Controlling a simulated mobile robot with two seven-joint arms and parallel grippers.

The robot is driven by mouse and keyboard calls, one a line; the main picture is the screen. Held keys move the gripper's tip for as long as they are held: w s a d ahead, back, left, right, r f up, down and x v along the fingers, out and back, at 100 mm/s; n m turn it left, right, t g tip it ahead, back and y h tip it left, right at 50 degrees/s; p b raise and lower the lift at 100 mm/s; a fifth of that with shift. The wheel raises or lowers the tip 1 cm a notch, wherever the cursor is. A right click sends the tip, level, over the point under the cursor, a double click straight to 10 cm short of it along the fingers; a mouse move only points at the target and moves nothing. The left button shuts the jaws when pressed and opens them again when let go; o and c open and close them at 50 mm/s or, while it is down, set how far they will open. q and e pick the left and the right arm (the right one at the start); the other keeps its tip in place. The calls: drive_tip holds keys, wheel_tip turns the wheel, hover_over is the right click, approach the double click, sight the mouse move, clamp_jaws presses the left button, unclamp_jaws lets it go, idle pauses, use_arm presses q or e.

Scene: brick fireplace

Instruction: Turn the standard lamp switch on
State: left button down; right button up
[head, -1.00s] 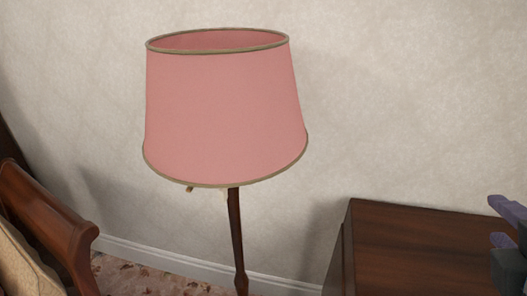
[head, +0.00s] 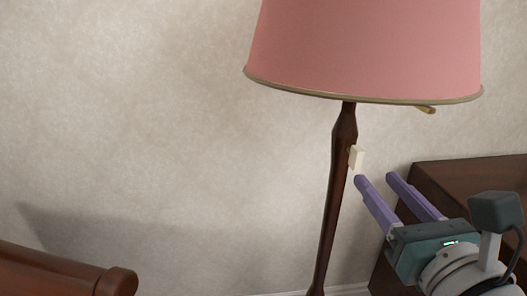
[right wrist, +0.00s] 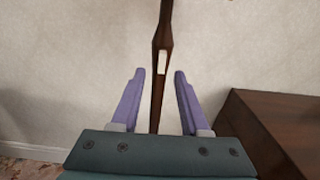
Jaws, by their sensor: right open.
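The standard lamp has a pink shade (head: 365,50) with a brown-gold rim on a dark wooden pole (head: 335,200). A small cream switch (head: 356,158) sits on the right side of the pole, below the shade. My right gripper (head: 375,178) is open and empty, its purple fingers pointing up at the pole just below the switch. In the right wrist view, the pole (right wrist: 158,100) runs between the open fingers (right wrist: 159,72) and the pale switch (right wrist: 162,62) shows slightly above the fingertips. I cannot tell whether anything touches. My left gripper is not in view.
A dark wooden cabinet (head: 465,185) stands right of the lamp, behind my right arm; it also shows in the right wrist view (right wrist: 270,130). A wooden furniture arm (head: 60,270) is at the lower left. A pale wall (head: 150,120) is behind the lamp.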

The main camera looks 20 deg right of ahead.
sight(360, 157)
drive_tip(key=x, duration=0.9)
drive_tip(key=shift+d+r, duration=0.1)
drive_tip(key=shift+d, duration=0.2)
drive_tip(key=shift+s, duration=0.1)
drive_tip(key=shift+c, duration=0.2)
clamp_jaws()
